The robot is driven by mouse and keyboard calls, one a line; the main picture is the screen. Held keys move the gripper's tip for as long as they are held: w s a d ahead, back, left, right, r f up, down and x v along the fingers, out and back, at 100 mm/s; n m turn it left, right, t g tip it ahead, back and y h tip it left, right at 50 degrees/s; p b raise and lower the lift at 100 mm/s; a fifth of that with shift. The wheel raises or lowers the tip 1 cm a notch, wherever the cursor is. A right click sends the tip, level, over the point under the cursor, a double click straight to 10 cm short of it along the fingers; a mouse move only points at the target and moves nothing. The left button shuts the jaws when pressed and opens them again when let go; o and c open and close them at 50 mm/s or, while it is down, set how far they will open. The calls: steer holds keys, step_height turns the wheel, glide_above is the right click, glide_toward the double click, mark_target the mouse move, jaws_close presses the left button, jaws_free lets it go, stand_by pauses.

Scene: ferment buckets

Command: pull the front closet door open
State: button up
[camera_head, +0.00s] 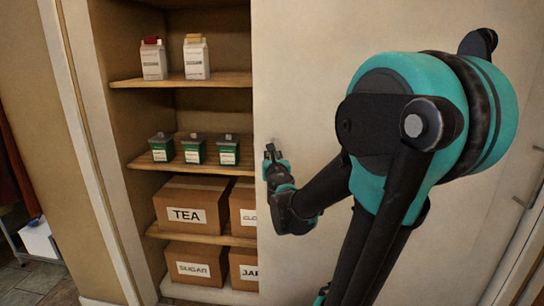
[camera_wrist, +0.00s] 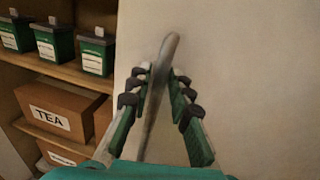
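The front closet door (camera_head: 300,60) is a large plain cream panel covering the right part of the closet, with shelves exposed left of its edge. It also fills the right of the wrist view (camera_wrist: 260,60). A slim grey bar handle (camera_wrist: 168,48) stands out near the door's left edge. My gripper (camera_head: 271,152) is at that edge in the head view, where it hides most of the handle. In the wrist view my gripper's fingers (camera_wrist: 160,80) are apart, with the handle between them, closer to the left finger. A gap shows at the right finger.
Shelves (camera_head: 190,80) hold two cartons (camera_head: 196,57), green tins (camera_head: 194,149) and cardboard boxes (camera_head: 193,205), one labelled TEA. A cream frame post (camera_head: 92,150) stands left. Another bar handle (camera_head: 533,187) shows far right. My arm covers much of the door.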

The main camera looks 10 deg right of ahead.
steer(key=shift+o, duration=0.7)
steer(key=shift+s, duration=0.1)
steer(key=s+a, duration=0.1)
steer(key=s, duration=1)
steer(key=shift+s+a, duration=0.3)
steer(key=shift+a, duration=0.1)
